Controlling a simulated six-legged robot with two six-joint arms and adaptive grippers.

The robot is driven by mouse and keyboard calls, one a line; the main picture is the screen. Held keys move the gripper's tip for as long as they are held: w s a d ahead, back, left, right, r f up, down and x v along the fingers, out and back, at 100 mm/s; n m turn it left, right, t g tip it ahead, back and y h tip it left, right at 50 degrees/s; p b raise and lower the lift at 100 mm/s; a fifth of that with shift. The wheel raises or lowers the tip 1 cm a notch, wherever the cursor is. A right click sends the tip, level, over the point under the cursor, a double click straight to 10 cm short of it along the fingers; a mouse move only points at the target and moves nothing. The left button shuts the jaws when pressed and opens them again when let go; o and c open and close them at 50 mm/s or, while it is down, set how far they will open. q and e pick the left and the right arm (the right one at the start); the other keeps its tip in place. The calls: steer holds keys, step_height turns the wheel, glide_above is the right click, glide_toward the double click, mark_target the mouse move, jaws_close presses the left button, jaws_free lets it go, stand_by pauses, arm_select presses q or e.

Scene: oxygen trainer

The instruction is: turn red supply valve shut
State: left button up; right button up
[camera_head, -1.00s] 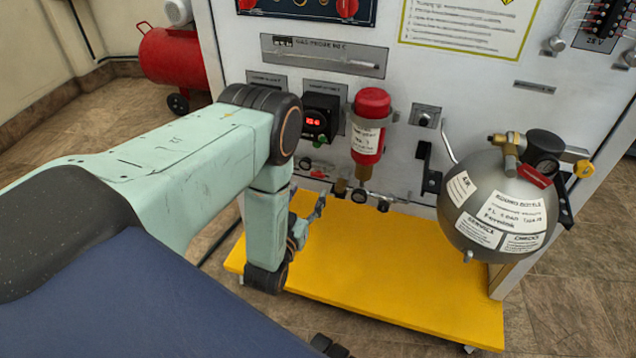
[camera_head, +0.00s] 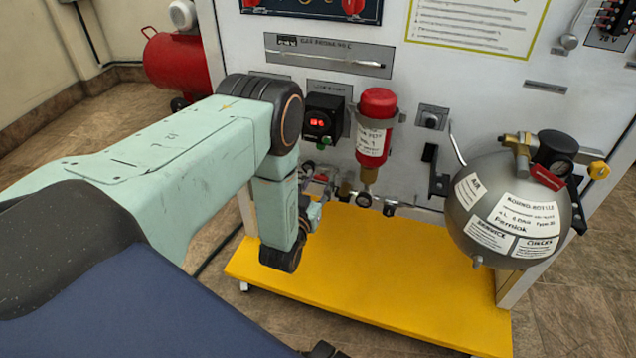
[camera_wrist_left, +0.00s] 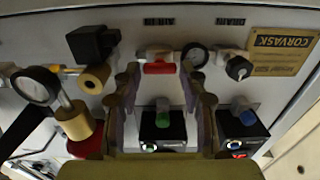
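The red supply valve shows in the left wrist view as a short red handle (camera_wrist_left: 159,68) on a pale metal fitting, below the upside-down AIR IN label. The handle lies crosswise in the picture. My left gripper (camera_wrist_left: 160,78) is open, with one finger on each side of the handle and a visible gap at each end. I cannot tell how far the fingertips are from it in depth. In the head view my left gripper (camera_head: 313,208) is low at the panel, partly hidden by its own wrist. My right gripper is not in view.
A dark gauge (camera_wrist_left: 195,55) and a drain fitting (camera_wrist_left: 238,67) sit right of the handle, with a black block (camera_wrist_left: 92,43) left. A red cylinder (camera_head: 375,128) and a grey round bottle (camera_head: 507,208) hang on the panel. The yellow base (camera_head: 400,275) is mostly clear.

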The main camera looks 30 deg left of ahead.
arm_select(q)
steer(key=c, duration=0.7)
steer(key=m+p, duration=0.2)
steer(key=m, duration=0.1)
steer(key=shift+m, duration=0.3)
steer(key=m+p, duration=0.1)
steer(key=m, duration=0.2)
steer(key=shift+d+m+p, duration=0.15)
steer(key=shift+m+p, duration=0.15)
steer(key=shift+p, duration=0.05)
steer(key=m+p, duration=0.1)
steer(key=m, duration=0.4)
steer(key=shift+f+p, duration=0.1)
steer(key=shift+p, duration=0.2)
steer(key=m, duration=0.3)
steer(key=m+p, duration=0.1)
steer(key=m, duration=0.1)
steer(key=shift+f+m, duration=0.2)
steer(key=shift+m, duration=0.2)
